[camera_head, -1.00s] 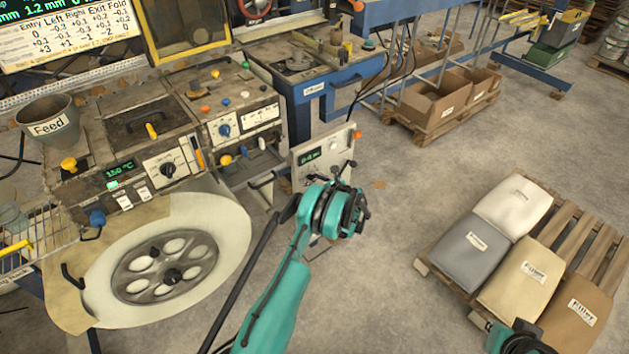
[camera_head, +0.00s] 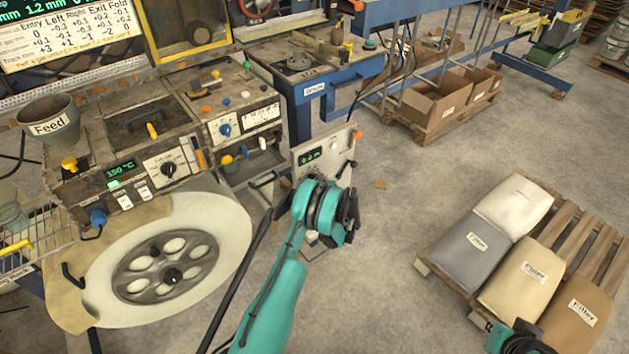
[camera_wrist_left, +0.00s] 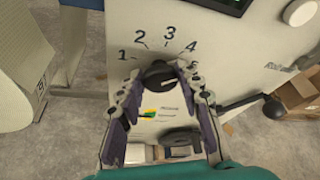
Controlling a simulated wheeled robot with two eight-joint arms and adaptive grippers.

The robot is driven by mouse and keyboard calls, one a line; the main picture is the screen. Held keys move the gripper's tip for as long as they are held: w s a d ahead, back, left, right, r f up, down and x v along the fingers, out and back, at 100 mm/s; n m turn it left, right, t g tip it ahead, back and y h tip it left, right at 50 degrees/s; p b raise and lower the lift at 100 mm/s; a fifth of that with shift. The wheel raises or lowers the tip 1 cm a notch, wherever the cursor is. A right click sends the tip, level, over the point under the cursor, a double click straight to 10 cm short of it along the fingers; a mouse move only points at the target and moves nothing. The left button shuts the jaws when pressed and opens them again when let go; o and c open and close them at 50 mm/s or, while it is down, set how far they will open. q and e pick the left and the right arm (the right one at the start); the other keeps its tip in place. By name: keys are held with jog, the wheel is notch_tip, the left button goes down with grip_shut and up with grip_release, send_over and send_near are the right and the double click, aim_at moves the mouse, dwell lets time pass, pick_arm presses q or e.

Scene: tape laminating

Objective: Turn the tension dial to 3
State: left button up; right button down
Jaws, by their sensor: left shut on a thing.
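The tension dial (camera_wrist_left: 158,74) is a dark round knob on a pale panel in the left wrist view. The numbers 1, 2, 3 and 4 arc above it, with a 5 partly covered by a finger. My left gripper (camera_wrist_left: 157,79) has a finger on each side of the dial and is shut on it. A short light mark shows at the dial's lower right, but I cannot tell where the dial points. In the head view the panel (camera_head: 308,156) has a green display, and my wrist hides the dial.
A dark lever (camera_wrist_left: 243,105) with a round end sticks out right of the dial. A large white roll (camera_head: 220,240) stands left of my left arm. A pallet with filler sacks (camera_head: 513,205) lies at the right. The floor between is mostly clear.

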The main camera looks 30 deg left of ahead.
aim_at(311, 158)
pick_arm(q)
jog(key=n+t, duration=0.1)
jog(key=n, duration=0.1)
jog(key=n+t, duration=0.1)
jog(key=n, duration=0.1)
jog(key=n+t, duration=0.1)
jog(key=n, duration=0.1)
jog(key=shift+s+a+f+n+t, duration=0.1)
jog(key=shift+s+f+n+t, duration=0.2)
jog(key=shift+t, duration=0.1)
dwell(0.3)
jog(key=o, duration=1.1)
jog(key=shift+o, duration=0.2)
jog(key=r, duration=0.9)
jog(key=shift+w+d+r, duration=0.1)
jog(key=shift+d+r, duration=0.1)
jog(key=shift+d, duration=0.05)
jog(key=shift+a+r, duration=0.2)
jog(key=shift+r, duration=0.15)
